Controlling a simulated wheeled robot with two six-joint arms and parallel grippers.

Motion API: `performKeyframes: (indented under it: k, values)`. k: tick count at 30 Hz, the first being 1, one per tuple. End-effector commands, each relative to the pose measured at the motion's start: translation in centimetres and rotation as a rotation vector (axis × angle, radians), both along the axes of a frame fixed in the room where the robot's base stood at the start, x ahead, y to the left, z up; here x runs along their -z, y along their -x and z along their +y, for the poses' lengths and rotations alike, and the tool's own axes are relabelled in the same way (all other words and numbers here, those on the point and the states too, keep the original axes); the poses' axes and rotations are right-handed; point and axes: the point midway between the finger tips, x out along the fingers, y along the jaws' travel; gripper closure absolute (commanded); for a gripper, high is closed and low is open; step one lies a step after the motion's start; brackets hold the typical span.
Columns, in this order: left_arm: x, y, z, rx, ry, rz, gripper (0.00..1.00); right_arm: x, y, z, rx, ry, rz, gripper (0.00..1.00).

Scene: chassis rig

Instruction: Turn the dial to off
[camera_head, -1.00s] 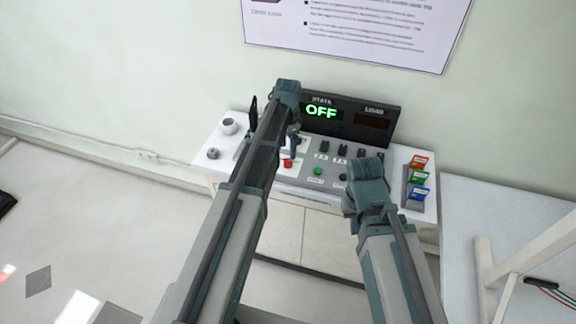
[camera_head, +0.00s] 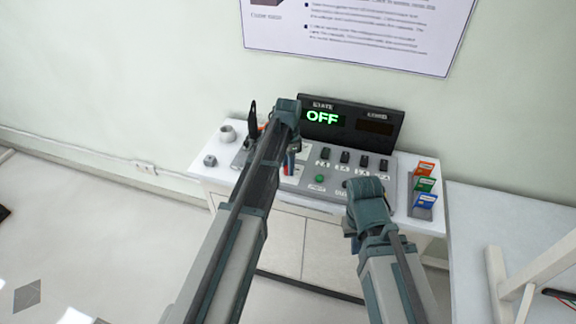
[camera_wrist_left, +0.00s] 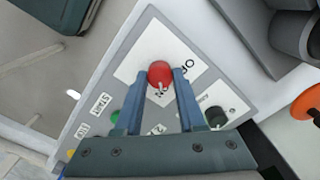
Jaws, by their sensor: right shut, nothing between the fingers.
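A red round knob (camera_wrist_left: 160,73) with a white mark sits on a white plate lettered OFF and ON in the left wrist view; I take it to be the dial. My left gripper (camera_wrist_left: 161,82) has its fingers apart, one on each side of the knob; whether they press on it cannot be told. In the head view my left gripper (camera_head: 290,160) reaches down over the panel and hides most of the knob. The display (camera_head: 323,119) reads OFF in green. My right gripper (camera_head: 350,229) is shut and empty at the panel's front, mostly hidden by its wrist.
The grey panel (camera_head: 333,184) has a green button (camera_head: 320,178) and several black switches (camera_head: 345,157). A rack with coloured cards (camera_head: 425,184) stands at right. A black knob (camera_wrist_left: 215,116) is beside my left gripper's right finger. A white table (camera_head: 480,215) is at far right.

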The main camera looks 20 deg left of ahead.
Motion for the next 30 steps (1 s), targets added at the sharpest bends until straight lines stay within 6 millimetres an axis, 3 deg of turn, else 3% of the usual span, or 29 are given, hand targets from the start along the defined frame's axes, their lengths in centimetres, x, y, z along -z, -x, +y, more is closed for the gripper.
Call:
performKeyframes:
  k: [1, 5, 17, 30]
  values:
    - [0.00, 0.00, 0.00, 0.000, 0.000, 0.000, 0.78, 0.00, 0.00, 0.00, 0.000, 0.000, 0.000, 1.00]
    - [0.00, 0.00, 0.00, 0.000, 0.000, 0.000, 1.00, 0.00, 0.00, 0.00, 0.000, 0.000, 0.000, 1.00]
    - [0.01, 0.00, 0.00, -0.054, 0.000, 0.000, 1.00, 0.01, 0.00, 0.00, 0.000, 0.000, 0.000, 1.00]
    - [0.01, 0.00, 0.00, -0.410, 0.000, 0.000, 1.00, 0.01, 0.00, 0.00, 0.000, 0.000, 0.000, 1.00]
